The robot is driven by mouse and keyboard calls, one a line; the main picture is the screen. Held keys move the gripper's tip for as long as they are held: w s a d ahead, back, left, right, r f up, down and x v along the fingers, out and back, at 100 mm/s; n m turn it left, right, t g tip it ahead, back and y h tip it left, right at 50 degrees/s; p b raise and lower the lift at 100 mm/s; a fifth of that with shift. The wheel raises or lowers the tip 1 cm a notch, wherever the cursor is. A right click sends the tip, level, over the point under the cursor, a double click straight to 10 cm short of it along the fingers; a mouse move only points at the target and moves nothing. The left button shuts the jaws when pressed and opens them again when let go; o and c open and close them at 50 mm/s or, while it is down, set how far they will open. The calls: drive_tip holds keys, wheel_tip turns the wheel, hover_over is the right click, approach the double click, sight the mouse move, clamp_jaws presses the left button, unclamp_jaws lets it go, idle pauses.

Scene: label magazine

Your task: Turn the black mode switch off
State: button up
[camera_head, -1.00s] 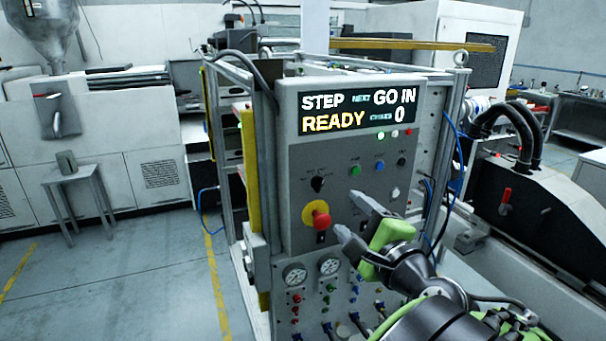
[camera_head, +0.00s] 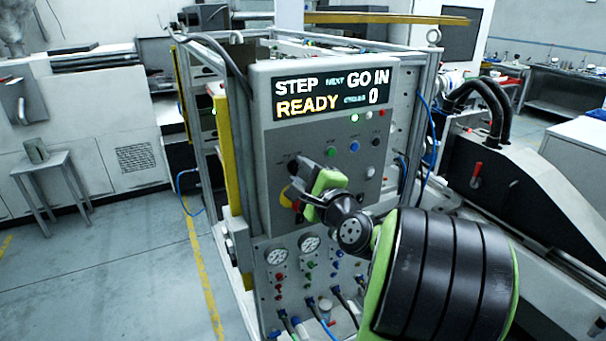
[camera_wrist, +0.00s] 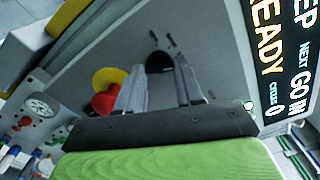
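The black mode switch (camera_wrist: 160,62) is a round knob on the grey control panel (camera_head: 375,190). In the wrist view it shows between and just beyond my fingertips; I cannot tell whether they touch it. In the head view my gripper (camera_head: 292,182) is at the panel's left part, its fingers hiding much of the switch area. My gripper also shows in the wrist view (camera_wrist: 160,75), its two fingers apart with nothing held. The switch's exact setting is too small to read.
The red emergency button (camera_wrist: 105,100) on its yellow plate sits beside one finger. The display (camera_head: 332,93) reads STEP READY, NEXT GO IN. Green (camera_head: 331,151) and blue (camera_head: 354,146) buttons lie to the right. Gauges (camera_head: 276,257) and hoses are below.

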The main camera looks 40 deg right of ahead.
drive_tip(key=c, duration=0.4)
drive_tip(key=shift+o, duration=0.2)
drive_tip(key=n+b, duration=0.3)
drive_tip(key=shift+f+n, duration=0.1)
drive_tip(key=shift+n, duration=0.3)
drive_tip(key=n+b, duration=0.4)
drive_tip(key=shift+n, duration=0.3)
drive_tip(key=shift+n+b, duration=4.25)
drive_tip(key=shift+n, duration=0.55)
